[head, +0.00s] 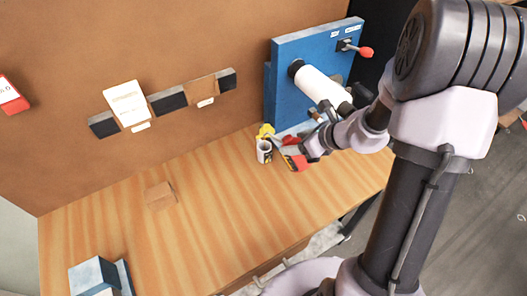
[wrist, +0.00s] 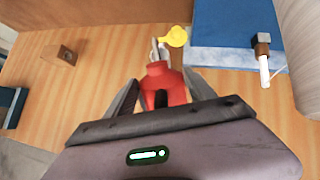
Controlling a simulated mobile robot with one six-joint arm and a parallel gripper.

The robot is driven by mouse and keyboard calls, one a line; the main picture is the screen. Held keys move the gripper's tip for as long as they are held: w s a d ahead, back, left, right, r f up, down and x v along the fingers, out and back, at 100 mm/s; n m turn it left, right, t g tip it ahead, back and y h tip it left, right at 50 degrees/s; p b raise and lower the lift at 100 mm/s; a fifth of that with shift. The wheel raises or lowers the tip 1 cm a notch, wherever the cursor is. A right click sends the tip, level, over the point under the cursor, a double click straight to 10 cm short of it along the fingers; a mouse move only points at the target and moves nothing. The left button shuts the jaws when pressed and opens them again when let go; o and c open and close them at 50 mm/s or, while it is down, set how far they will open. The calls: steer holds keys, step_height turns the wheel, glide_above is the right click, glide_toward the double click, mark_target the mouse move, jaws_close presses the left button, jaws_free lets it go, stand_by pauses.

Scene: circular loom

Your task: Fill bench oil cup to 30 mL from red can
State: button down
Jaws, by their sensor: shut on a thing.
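The red can (head: 295,162) is held between the fingers of my gripper (head: 305,151), at the right of the bench. In the wrist view the red can (wrist: 160,76) sits between the two dark fingers of my gripper (wrist: 161,82). The can looks tilted, its narrow end toward a small white cup (head: 264,152) on the bench, just to its left. The cup's mouth looks dark; its oil level and markings cannot be read. I cannot tell whether oil is flowing.
The blue machine panel (head: 285,85) with a white roller (head: 320,87) rises behind my gripper. A small wooden block (head: 159,195) and a blue-grey box (head: 95,276) lie leftward.

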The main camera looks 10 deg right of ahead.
steer(key=b, duration=0.2)
steer(key=f+b, duration=0.1)
steer(key=b, duration=0.1)
steer(key=shift+s+d+f+t+y+b, duration=0.2)
steer(key=shift+f+t+y+b, duration=0.1)
steer(key=shift+t+b, duration=0.1)
steer(key=shift+b, duration=0.5)
steer(key=shift+t, duration=0.3)
